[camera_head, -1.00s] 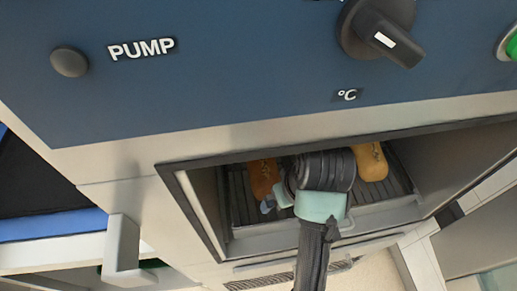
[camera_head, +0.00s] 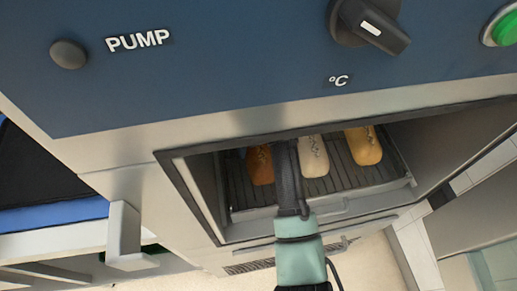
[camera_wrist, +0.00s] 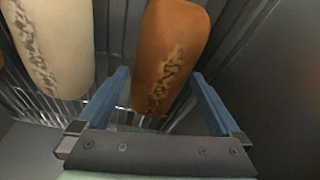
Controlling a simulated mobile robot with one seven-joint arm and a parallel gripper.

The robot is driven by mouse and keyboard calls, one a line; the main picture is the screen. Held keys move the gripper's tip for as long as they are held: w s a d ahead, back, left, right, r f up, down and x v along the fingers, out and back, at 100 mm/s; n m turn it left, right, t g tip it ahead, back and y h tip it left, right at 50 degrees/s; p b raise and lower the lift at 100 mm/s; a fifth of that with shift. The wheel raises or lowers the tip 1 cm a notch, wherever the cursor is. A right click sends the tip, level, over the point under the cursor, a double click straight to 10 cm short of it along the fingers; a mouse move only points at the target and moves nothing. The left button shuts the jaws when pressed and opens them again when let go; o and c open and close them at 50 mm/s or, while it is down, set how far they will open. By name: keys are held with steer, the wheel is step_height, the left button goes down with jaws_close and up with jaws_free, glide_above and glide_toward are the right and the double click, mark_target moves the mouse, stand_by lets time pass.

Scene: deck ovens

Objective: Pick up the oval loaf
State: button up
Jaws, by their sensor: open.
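Three elongated loaves lie side by side on the dark ribbed rack inside the oven in the head view: a dark brown loaf (camera_head: 260,166) at left, a pale loaf (camera_head: 313,157) in the middle and a golden loaf (camera_head: 363,147) at right. I cannot tell which is meant by the oval loaf. In the wrist view, my gripper (camera_wrist: 160,74) is open, with its blue fingers on either side of the near end of the brown loaf (camera_wrist: 172,45). The pale loaf (camera_wrist: 58,45) lies left of the fingers. In the head view my arm hides the fingertips.
The oven chamber has a metal frame (camera_head: 190,200) around its opening and a rack (camera_head: 330,184) inside. Its dark side wall (camera_wrist: 270,90) stands close to the right finger in the wrist view. A control panel (camera_head: 230,60) with a knob (camera_head: 370,28) is above the opening.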

steer(key=x, duration=0.2)
steer(key=shift+w+f, duration=0.1)
steer(key=shift+f, duration=0.15)
steer(key=c, duration=1.2)
steer(key=shift+c, duration=0.2)
steer(key=shift+r, duration=0.1)
